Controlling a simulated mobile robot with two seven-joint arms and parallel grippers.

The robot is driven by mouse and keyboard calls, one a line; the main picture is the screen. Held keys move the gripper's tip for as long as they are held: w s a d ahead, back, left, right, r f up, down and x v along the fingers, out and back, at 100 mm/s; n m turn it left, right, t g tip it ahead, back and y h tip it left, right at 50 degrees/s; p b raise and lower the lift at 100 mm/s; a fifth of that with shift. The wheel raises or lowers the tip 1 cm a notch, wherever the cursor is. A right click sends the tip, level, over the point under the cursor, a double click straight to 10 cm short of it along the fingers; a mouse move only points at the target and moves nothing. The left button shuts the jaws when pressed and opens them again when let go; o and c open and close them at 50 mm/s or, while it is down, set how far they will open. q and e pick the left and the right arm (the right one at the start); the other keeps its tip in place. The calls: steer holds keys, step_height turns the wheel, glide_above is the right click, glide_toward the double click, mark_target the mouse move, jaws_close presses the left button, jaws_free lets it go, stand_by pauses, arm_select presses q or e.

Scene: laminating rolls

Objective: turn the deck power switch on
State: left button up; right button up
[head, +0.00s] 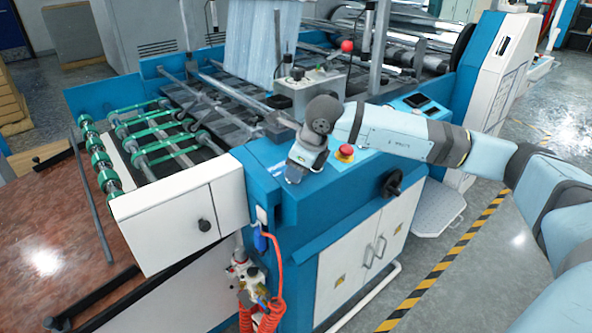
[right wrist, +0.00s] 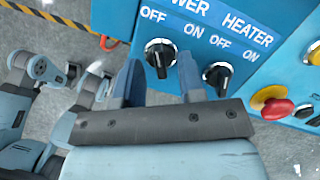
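The power switch (right wrist: 159,54) is a black knob on the blue panel (right wrist: 225,12), seen in the right wrist view. It sits between OFF on its left and ON on its right; the label above is cut to "WER". I cannot tell for sure which word its pointer marks. My right gripper (right wrist: 160,66) is open, one finger on each side of the knob; contact is not clear. In the head view my right gripper (head: 295,174) is at the near corner of the blue machine and hides the switch. My left gripper is not in view.
The HEATER knob (right wrist: 218,76) is close to the right finger. A red emergency button (right wrist: 277,108) on yellow is farther right; it also shows in the head view (head: 345,153).

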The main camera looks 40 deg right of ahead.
steer(key=shift+w+f, duration=0.1)
steer(key=shift+f, duration=0.25)
jaws_close()
